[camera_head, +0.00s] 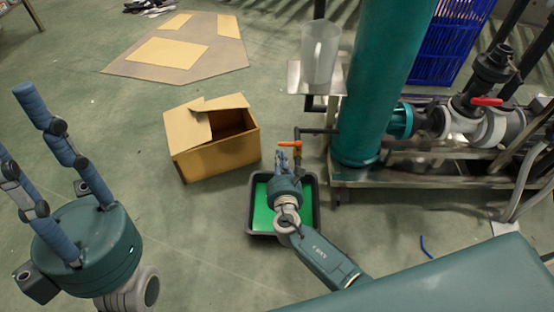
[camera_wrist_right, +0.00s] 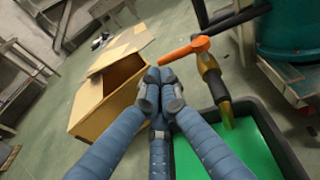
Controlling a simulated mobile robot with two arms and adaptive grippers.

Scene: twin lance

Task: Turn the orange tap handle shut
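The orange tap handle (camera_head: 289,145) sits on a small brass tap at the end of a dark pipe left of the teal column. In the right wrist view the orange handle (camera_wrist_right: 184,51) lies crosswise on top of the brass tap body (camera_wrist_right: 213,82), its free end pointing left. My right gripper (camera_head: 283,155) is at the tap, close to the handle's free end. In the wrist view its blue fingers (camera_wrist_right: 160,76) are drawn together, tips just below that end; contact is unclear. My left gripper (camera_head: 25,130) is open and empty at the left.
A black tray with a green bottom (camera_head: 312,195) lies under the tap. An open cardboard box (camera_head: 215,150) stands left of it. A clear jug (camera_head: 320,52) stands on a metal shelf above. The teal column (camera_head: 385,70) and a red-handled valve (camera_head: 486,101) are to the right.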

